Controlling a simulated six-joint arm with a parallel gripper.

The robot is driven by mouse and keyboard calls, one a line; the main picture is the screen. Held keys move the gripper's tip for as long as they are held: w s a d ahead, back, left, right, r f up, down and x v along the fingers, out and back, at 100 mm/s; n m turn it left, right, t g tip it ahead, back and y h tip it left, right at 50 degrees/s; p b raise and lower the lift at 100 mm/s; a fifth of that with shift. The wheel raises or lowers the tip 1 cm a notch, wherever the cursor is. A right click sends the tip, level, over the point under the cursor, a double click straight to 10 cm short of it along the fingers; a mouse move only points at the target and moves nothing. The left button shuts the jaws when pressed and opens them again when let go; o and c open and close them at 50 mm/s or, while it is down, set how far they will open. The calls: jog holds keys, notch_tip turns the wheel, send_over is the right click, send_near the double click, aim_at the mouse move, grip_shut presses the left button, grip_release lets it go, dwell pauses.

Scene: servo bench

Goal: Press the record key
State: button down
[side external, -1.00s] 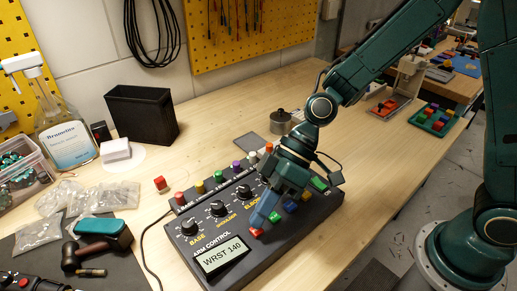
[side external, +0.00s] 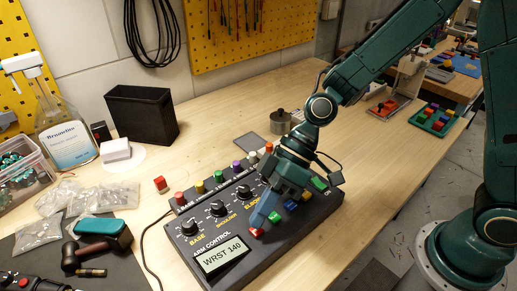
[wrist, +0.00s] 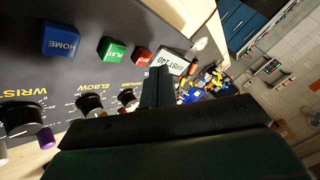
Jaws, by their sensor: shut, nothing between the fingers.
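The control box (side external: 285,235) lies on the bench with a row of coloured keys along its near side. The red key (side external: 257,232), beside the display reading WRST 140, is the record key by its place and colour. It also shows in the wrist view (wrist: 141,56), its lettering small and partly legible. My gripper (side external: 258,223) is shut and empty, its fingertips pointing down just at the red key. In the wrist view the shut fingers (wrist: 158,76) lie close beside that key. I cannot tell whether they touch it.
The green PLAY key (wrist: 113,50) and blue HOME key (wrist: 61,41) sit in line beside the red one. Large black knobs (side external: 218,208) and a row of coloured caps stand behind. The display (side external: 221,255) is at the left. Open bench lies right of the box.

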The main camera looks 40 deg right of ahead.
aim_at(262, 229)
jog(key=shift+f, duration=0.15)
jog(key=shift+f, duration=0.25)
jog(key=shift+f, duration=0.5)
dwell(1.1)
jog(key=shift+r, duration=0.9)
dwell(0.4)
jog(key=shift+r, duration=2.5)
